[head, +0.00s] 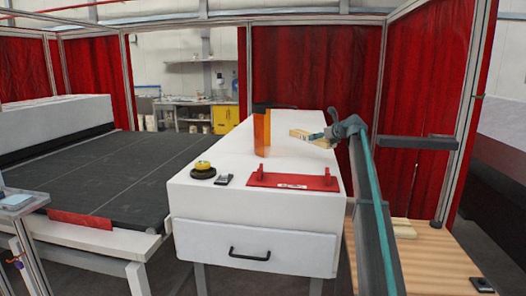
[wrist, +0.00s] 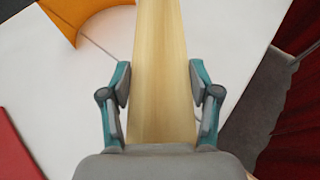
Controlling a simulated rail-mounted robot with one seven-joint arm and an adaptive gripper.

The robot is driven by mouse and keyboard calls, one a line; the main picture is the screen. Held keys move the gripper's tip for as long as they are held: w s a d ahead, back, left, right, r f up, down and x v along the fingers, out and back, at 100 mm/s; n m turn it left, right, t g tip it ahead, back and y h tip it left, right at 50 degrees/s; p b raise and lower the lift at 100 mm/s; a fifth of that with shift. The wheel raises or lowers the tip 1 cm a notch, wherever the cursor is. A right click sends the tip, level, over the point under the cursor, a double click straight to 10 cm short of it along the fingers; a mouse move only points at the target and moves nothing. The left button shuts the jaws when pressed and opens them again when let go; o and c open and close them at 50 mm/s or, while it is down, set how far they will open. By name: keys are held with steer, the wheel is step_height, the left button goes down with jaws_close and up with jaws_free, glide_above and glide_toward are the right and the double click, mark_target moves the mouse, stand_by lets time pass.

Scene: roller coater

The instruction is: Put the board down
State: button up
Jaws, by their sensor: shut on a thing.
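The board (wrist: 162,70) is a pale wooden plank. In the wrist view it runs from between my fingers toward the top edge, above a white surface. My gripper (wrist: 162,92) is shut on it, with one teal and grey finger on each side. In the head view the board (head: 300,135) is held over the far right part of the white cabinet top (head: 210,160), and my gripper (head: 328,135) is at its right end. I cannot tell whether the board touches the top.
An orange curved piece (head: 262,132) stands just left of the board. A red plate with handles (head: 292,181), a yellow-topped button (head: 203,170) and a small dark device (head: 224,180) lie nearer on the cabinet. A dark conveyor (head: 110,170) is left. A wooden table (head: 430,262) is right.

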mark_target(313, 159)
steer(key=shift+w+a+r+n+g+y+p, duration=0.2)
steer(key=shift+w+a, duration=0.1)
steer(key=shift+w, duration=0.15)
steer(key=shift+w+a+r+n+g+y+p, duration=0.15)
steer(key=shift+w+a+n+y, duration=0.1)
steer(key=shift+w, duration=0.2)
steer(key=shift+w+a+f, duration=0.1)
steer(key=shift+a+f, duration=0.05)
steer(key=shift+f, duration=0.1)
step_height(313, 159, down, 8)
steer(key=shift+r+p, duration=0.1)
steer(key=shift+p, duration=0.95)
steer(key=o, duration=1.3)
steer(key=shift+o, duration=0.2)
